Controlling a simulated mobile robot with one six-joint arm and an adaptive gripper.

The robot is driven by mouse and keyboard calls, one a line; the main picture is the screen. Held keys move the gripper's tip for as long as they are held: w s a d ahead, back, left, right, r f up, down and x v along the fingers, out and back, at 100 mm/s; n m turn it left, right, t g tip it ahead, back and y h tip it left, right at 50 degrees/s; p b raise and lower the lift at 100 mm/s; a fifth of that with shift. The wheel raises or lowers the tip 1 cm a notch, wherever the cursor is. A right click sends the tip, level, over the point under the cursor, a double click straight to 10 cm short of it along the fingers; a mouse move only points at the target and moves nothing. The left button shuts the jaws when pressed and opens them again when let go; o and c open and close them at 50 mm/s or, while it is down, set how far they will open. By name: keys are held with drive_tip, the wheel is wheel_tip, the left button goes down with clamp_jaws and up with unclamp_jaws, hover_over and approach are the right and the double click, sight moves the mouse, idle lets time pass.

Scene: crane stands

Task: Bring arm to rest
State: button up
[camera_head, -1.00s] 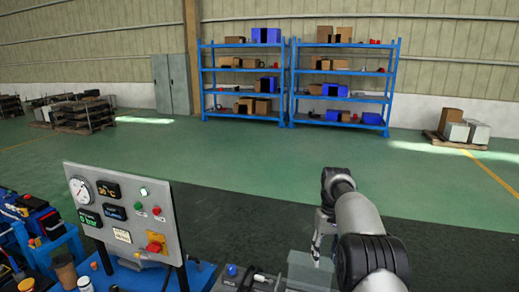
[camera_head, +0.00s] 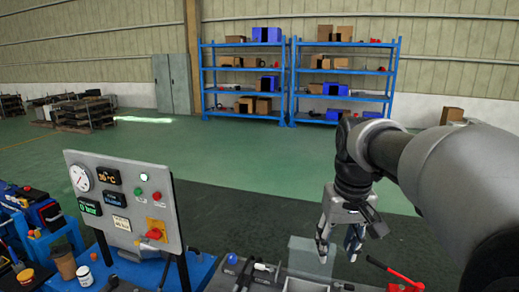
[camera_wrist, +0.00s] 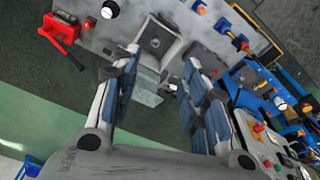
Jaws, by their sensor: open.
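My gripper (camera_head: 340,245) hangs pointing down at the right of centre in the head view, with its fingers apart and nothing between them. In the wrist view my gripper (camera_wrist: 160,95) also shows open, its two blue-padded fingers spread wide. Beyond the fingers in the wrist view lies a grey bench top (camera_wrist: 190,40) with a square grey fixture (camera_wrist: 158,40). My arm reaches in from the right edge of the head view, above the floor and bench.
A control panel (camera_head: 125,200) with a gauge, displays and a red switch stands at the left. Blue shelves (camera_head: 290,80) stand far back across open green floor.

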drive_tip(key=s+a+f+t+b, duration=0.1)
drive_tip(key=s+f, duration=0.4)
drive_tip(key=s, duration=0.6)
drive_tip(key=s+a+f+t+b, duration=0.1)
drive_tip(key=s+f, duration=0.5)
drive_tip(key=s, duration=0.6)
drive_tip(key=shift+s+t+b, duration=0.15)
drive_tip(key=shift+t+b, duration=0.35)
drive_tip(key=shift+b, duration=0.7)
